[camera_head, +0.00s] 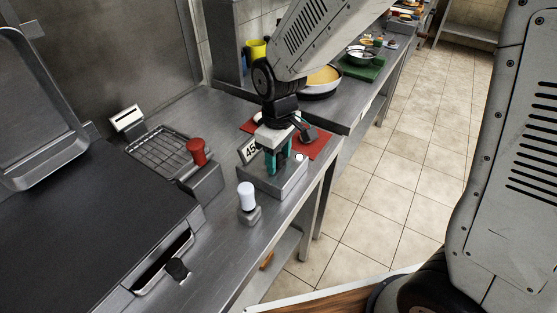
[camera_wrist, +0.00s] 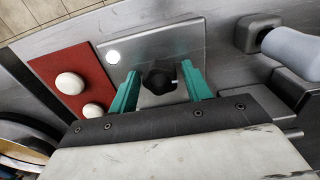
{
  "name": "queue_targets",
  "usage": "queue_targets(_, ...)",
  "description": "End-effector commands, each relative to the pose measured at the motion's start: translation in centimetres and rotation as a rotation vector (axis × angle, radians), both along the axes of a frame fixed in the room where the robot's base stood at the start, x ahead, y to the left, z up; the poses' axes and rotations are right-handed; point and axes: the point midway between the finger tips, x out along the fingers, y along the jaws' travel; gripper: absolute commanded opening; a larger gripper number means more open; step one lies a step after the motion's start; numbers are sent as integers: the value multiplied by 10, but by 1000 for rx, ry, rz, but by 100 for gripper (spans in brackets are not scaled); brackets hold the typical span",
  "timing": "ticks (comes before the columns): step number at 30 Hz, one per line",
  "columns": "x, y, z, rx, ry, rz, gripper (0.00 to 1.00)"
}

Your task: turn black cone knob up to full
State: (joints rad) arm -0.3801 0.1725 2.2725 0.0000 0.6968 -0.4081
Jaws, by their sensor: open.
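A black knob (camera_wrist: 158,80) with a lobed rim and a small light mark on its right side sits on a grey metal box (camera_wrist: 190,32), seen in the wrist view. My gripper (camera_wrist: 161,72) is open, with one teal finger on each side of the knob and a gap visible at both sides. In the head view my gripper (camera_head: 277,168) points down over the metal box (camera_head: 272,187), and its fingers hide the knob. A small display (camera_head: 249,150) stands at the box's back left; its digits are hard to read. A round white light (camera_wrist: 112,57) shows on the box.
Another black knob (camera_head: 177,268) is on the griddle front. A red mat (camera_wrist: 72,92) with two white round pieces lies beside the box. A pan (camera_head: 320,83) sits further back.

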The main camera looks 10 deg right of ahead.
Motion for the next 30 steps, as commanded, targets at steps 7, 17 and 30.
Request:
queue_targets(7, 0, 0, 0, 0, 0, 73, 49)
queue_targets(17, 1, 0, 0, 0, 0, 495, 49)
queue_targets(30, 1, 0, 0, 0, 0, 597, 49)
